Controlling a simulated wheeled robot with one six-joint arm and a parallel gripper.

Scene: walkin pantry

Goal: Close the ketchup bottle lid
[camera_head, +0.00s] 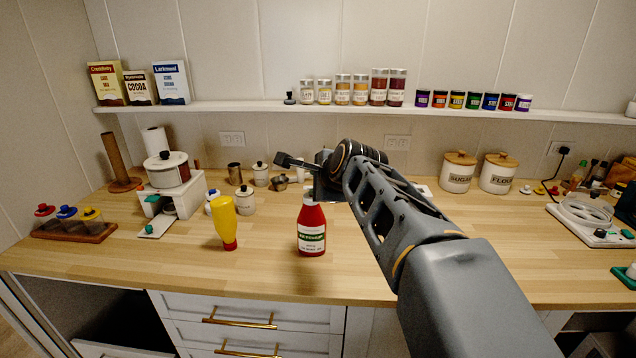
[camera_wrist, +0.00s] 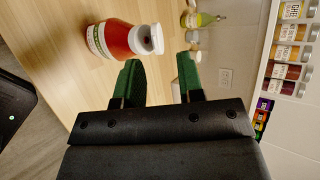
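The red ketchup bottle (camera_head: 311,232) stands upright on the wooden counter, with a white label. Its white lid (camera_wrist: 150,39) shows in the wrist view at the end of the bottle (camera_wrist: 118,40); I cannot tell clearly how far the lid is open. In the head view my gripper partly covers the bottle's top. My gripper (camera_head: 290,161) is just above the bottle in that picture. In the wrist view my gripper (camera_wrist: 160,72) has its two green-padded fingers apart, with nothing between them. The lid lies just beyond the fingertips, apparently not touching.
A yellow bottle (camera_head: 225,223) stands left of the ketchup. A shelf (camera_head: 240,106) with jars runs along the wall. The counter in front of the ketchup (camera_head: 270,280) is clear.

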